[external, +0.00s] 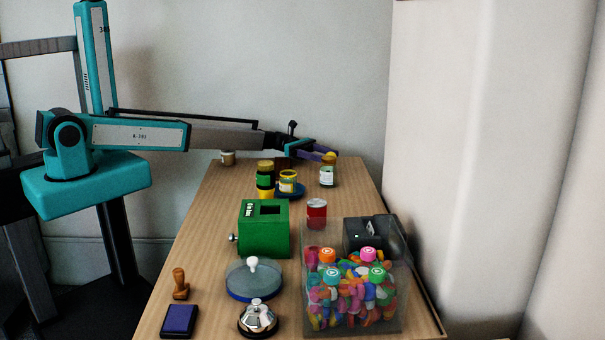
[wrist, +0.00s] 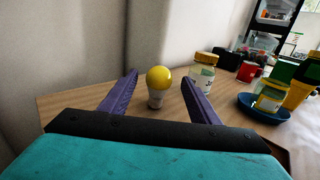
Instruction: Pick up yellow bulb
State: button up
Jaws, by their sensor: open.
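The yellow bulb (wrist: 159,80) stands upright on the wooden table in the wrist view, yellow globe on top and pale base below. My gripper (wrist: 160,82) has two purple fingers spread apart, one on each side of the bulb in the picture. The fingers do not touch it. In the external view my gripper (external: 328,156) is at the far end of the table. A small yellow spot there, by the fingers, may be the bulb, but it is too small to tell.
A jar (wrist: 203,72) stands just right of my right finger. A blue dish (wrist: 262,107) holding a yellow can is farther right. A green box (external: 263,229) and a clear bin (external: 355,300) of colourful pieces are nearer. A wall borders the table's far end.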

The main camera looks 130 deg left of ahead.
jog(key=shift+w, duration=1)
jog(key=shift+w+f+b, duration=0.2)
jog(key=shift+w+b, duration=0.65)
jog(key=shift+w, duration=1.75)
jog(key=shift+c, duration=0.3)
jog(key=c, duration=0.9)
